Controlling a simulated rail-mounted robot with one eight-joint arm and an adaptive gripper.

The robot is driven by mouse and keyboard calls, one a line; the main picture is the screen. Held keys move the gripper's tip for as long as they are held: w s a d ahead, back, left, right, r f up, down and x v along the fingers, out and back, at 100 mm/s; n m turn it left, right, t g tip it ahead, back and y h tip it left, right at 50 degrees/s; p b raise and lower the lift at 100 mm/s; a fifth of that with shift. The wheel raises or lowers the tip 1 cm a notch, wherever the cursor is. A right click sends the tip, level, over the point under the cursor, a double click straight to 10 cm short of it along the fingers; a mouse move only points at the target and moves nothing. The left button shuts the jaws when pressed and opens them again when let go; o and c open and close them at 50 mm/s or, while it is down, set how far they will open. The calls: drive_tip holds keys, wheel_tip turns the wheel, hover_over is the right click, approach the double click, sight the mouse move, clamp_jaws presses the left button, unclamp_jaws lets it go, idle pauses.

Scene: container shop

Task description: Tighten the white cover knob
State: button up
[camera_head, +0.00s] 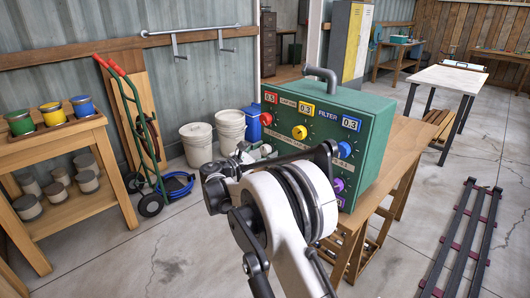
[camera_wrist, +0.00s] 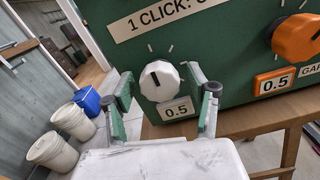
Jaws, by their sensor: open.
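The white knob (camera_wrist: 159,81) sits low on the front of the green box (camera_head: 350,109), with a dark pointer mark and a 0.5 label (camera_wrist: 176,111) under it in the wrist view. My gripper (camera_wrist: 160,83) is open, with one finger on each side of the white knob. I cannot tell whether either finger touches it. In the head view my arm hides the box's lower left front, so the white knob does not show there. Red, yellow, blue and purple knobs show on the box's face in the head view.
An orange knob (camera_wrist: 297,38) is on the same face to the right of my gripper. The box stands on a wooden table (camera_head: 402,165). White buckets (camera_head: 197,142) and a blue bin (camera_head: 253,124) stand on the floor behind. A hand truck (camera_head: 140,135) is further left.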

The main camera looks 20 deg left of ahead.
drive_tip(key=c, duration=1.2)
drive_tip(key=m+b, duration=0.2)
drive_tip(key=m, duration=0.1)
drive_tip(key=shift+m, duration=0.4)
drive_tip(key=m+b, duration=0.1)
drive_tip(key=m, duration=0.3)
drive_tip(key=shift+m, duration=0.3)
drive_tip(key=m+b, duration=0.1)
drive_tip(key=m, duration=0.3)
drive_tip(key=shift+m, duration=0.3)
drive_tip(key=m+b, duration=0.1)
drive_tip(key=m, duration=0.3)
drive_tip(key=shift+r+m, duration=0.1)
drive_tip(key=shift+m, duration=0.2)
